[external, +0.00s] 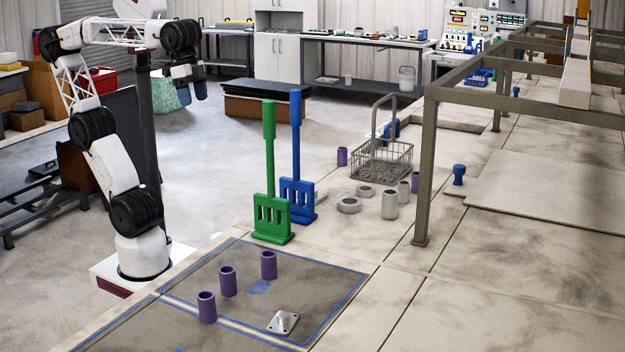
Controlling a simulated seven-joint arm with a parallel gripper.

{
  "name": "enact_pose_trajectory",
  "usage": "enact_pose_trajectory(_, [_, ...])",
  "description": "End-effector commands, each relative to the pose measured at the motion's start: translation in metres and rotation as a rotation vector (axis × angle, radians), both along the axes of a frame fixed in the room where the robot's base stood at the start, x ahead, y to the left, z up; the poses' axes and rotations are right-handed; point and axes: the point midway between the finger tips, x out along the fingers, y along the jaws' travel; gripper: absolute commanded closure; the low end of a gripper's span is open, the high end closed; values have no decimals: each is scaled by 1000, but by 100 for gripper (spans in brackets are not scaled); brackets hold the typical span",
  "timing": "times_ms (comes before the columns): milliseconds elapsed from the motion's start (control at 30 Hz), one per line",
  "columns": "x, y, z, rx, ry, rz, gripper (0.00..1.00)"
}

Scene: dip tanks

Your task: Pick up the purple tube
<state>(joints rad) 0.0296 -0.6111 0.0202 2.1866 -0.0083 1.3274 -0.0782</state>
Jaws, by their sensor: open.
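Three purple tubes stand upright on the dark, blue-lined panel in the foreground: a near one (207,308), a middle one (228,282) and a far one (268,265). Another purple tube (342,156) stands left of the wire basket. One more purple tube (415,182) is partly hidden beside the frame post. My gripper (200,93) hangs in the air at the upper left, open and pointing down, well away from all the tubes. Its fingers are small and dark here.
A green slotted paddle (271,212) and a blue one (298,190) stand tall behind the panel. Grey tubes (389,205), rings (348,205) and a wire basket (382,160) lie beyond. A metal frame (424,170) rises right. A metal bracket (283,322) sits near the tubes.

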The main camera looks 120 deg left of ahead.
Motion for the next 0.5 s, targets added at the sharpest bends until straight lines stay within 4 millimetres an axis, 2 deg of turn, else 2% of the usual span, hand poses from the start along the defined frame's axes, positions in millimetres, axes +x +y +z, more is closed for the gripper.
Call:
enact_pose_trajectory(267, [45,-14,17,-27,25,102,33])
enact_pose_trajectory(500, [102,-37,33,-57,55,239,33])
